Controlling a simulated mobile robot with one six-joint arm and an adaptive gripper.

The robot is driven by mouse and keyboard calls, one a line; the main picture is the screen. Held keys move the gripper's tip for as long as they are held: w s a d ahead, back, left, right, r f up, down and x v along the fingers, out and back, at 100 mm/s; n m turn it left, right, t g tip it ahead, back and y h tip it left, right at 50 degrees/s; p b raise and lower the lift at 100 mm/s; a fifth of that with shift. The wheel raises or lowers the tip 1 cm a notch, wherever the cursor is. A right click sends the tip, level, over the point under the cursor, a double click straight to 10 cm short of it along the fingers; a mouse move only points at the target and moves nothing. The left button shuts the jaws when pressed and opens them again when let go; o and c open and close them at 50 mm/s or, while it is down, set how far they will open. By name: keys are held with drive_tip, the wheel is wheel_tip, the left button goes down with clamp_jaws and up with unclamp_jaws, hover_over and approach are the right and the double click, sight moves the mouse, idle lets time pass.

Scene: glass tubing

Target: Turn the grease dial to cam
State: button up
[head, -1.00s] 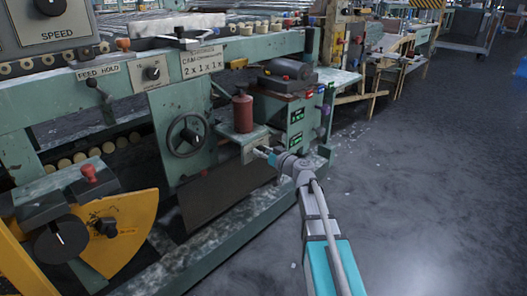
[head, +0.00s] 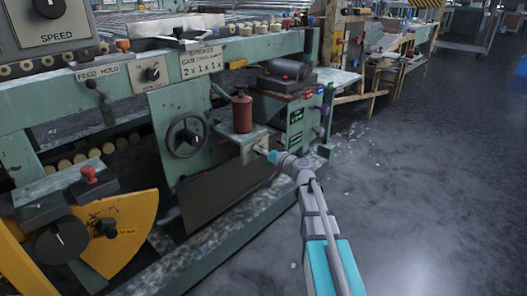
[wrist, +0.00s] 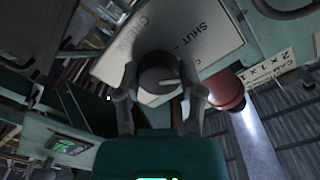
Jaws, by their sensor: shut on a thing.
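The grease dial (wrist: 158,72) is a round dark knob with a pale pointer line, on a light plate (wrist: 115,68) in the wrist view. The pointer line points to the right in that picture. The word SHUT shows tilted above right of the knob; other lettering on the left is hard to read, and I cannot make out a cam mark. My gripper (wrist: 159,84) is shut on the knob, one finger on each side. In the head view my gripper (head: 264,152) is at the small plate under the red container, and the knob is hidden there.
A red container (head: 242,112) stands just above the plate and also shows right of my gripper in the wrist view (wrist: 226,90). A handwheel (head: 186,135) is to the left. A green box with buttons (head: 300,120) is close on the right. Open floor (head: 420,190) lies further right.

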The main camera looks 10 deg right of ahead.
drive_tip(key=m, duration=0.5)
drive_tip(key=shift+w+d, duration=0.1)
drive_tip(key=shift+w, duration=0.2)
drive_tip(key=o, duration=1.1)
drive_tip(key=shift+o, duration=0.3)
drive_tip(key=shift+s, duration=0.1)
drive_tip(key=shift+s, duration=0.1)
